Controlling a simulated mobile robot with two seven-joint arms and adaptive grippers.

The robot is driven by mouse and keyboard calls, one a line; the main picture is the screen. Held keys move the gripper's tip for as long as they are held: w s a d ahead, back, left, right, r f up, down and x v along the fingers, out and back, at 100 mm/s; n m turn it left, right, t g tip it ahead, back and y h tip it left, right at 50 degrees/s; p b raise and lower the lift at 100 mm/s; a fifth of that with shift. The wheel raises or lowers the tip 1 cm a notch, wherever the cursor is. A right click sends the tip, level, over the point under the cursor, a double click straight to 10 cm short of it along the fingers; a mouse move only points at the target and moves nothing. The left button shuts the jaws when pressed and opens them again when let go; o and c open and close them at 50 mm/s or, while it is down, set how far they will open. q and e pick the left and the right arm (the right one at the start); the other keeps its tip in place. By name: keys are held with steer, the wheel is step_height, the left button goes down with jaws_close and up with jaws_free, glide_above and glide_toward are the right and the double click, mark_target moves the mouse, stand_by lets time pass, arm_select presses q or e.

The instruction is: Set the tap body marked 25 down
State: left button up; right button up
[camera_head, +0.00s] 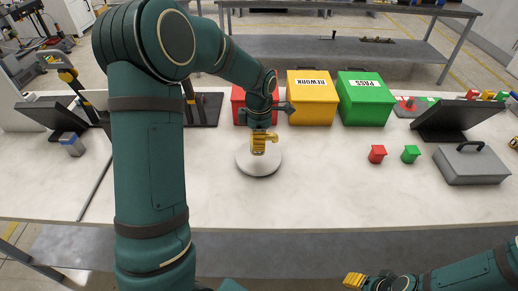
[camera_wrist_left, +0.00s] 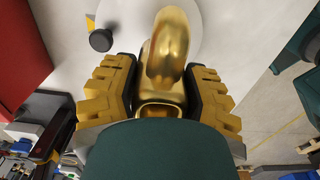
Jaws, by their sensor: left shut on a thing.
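My left gripper (camera_head: 260,143) is over the round white plate (camera_head: 258,168) on the bench. It is shut on a brass tap body (camera_wrist_left: 168,50), which shows between the yellow fingers in the left wrist view. The tap body's curved end points away from the wrist, over the plate. The fingers hide much of it in the head view, and I see no number on it. I cannot tell whether it touches the plate. My right gripper (camera_head: 355,281) is low at the bottom right, in front of the bench; its finger gap is unclear.
A red bin (camera_head: 238,105), a yellow REWORK bin (camera_head: 312,100) and a green PASS bin (camera_head: 365,100) stand behind the plate. The front of the bench is clear.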

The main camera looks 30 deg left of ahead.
arm_select(q)
steer(key=shift+f, duration=1.9)
steer(key=shift+r, duration=0.1)
steer(key=shift+b, duration=0.3)
steer(key=o, duration=0.9)
steer(key=shift+f, duration=0.25)
steer(key=shift+c, duration=0.2)
steer(key=o, duration=0.4)
steer(key=shift+r, duration=0.15)
steer(key=shift+r, duration=0.3)
step_height(320, 180, up, 12)
steer(key=p, duration=0.1)
steer(key=shift+f+p, duration=0.25)
steer(key=shift+p, duration=0.15)
